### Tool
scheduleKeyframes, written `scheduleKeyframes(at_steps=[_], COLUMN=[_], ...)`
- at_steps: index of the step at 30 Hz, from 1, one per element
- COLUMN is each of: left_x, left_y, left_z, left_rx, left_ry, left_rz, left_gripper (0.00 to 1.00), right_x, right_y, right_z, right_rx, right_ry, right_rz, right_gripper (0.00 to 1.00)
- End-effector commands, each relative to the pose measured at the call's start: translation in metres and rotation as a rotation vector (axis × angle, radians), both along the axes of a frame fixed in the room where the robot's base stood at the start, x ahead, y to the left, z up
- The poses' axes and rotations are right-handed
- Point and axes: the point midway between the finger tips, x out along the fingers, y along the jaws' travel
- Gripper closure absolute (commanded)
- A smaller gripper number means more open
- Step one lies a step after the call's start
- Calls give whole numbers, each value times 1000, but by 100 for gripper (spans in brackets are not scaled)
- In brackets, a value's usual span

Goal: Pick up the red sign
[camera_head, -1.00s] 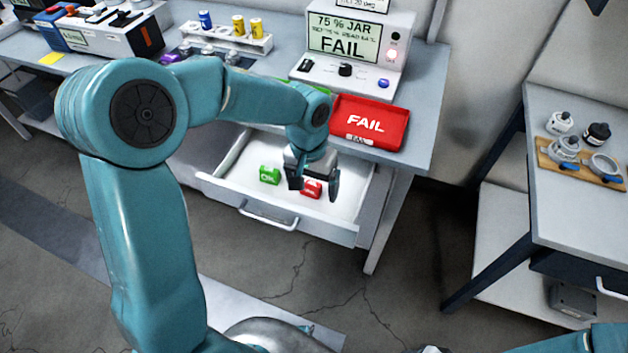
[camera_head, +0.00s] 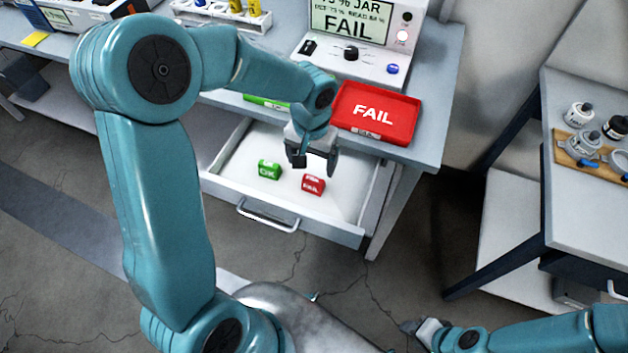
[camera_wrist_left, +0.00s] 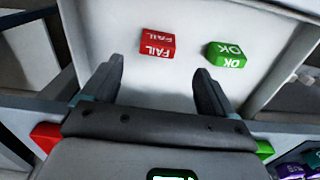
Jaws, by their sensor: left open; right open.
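The red sign (camera_head: 313,185), a small block marked FAIL, sits in the open white drawer. It also shows in the left wrist view (camera_wrist_left: 158,45), ahead of the fingers and toward the left one. A green OK sign (camera_head: 270,170) sits to its left in the drawer, and shows at right in the left wrist view (camera_wrist_left: 226,54). My left gripper (camera_head: 313,168) is open and empty, above the back part of the drawer, apart from both signs. My right gripper (camera_head: 425,332) is at the bottom of the head view, far from the drawer.
The open drawer (camera_head: 345,232) has a front handle (camera_head: 268,218). On the bench above it lie a red FAIL tray (camera_head: 378,134) and a partly hidden green tray (camera_head: 262,101), behind my left arm. A side table (camera_head: 590,200) stands at right.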

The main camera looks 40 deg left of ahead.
Motion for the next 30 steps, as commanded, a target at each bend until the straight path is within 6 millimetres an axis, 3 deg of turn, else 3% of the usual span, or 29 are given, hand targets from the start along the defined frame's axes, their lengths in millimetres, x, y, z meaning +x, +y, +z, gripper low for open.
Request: scheduleKeyframes(at_steps=[3,11,18,27,30], left_x=[-1,-1,-2,-1,-1], left_y=[0,-1,-3,-3,-3], left_z=[-22,-45,-82,-87,-87], left_rx=[0,-1,-1,0,0], left_ry=[3,3,3,-1,-1], left_rz=[-1,-2,-2,-2,-2], left_gripper=[13,13,13,13,45], right_x=[0,0,0,0,0], right_y=[0,0,0,0,0], right_z=[-1,0,0,0,0], right_rx=[0,0,0,0,0], right_ry=[0,0,0,0,0], right_rz=[0,0,0,0,1], right_gripper=[57,57,57,57,57])
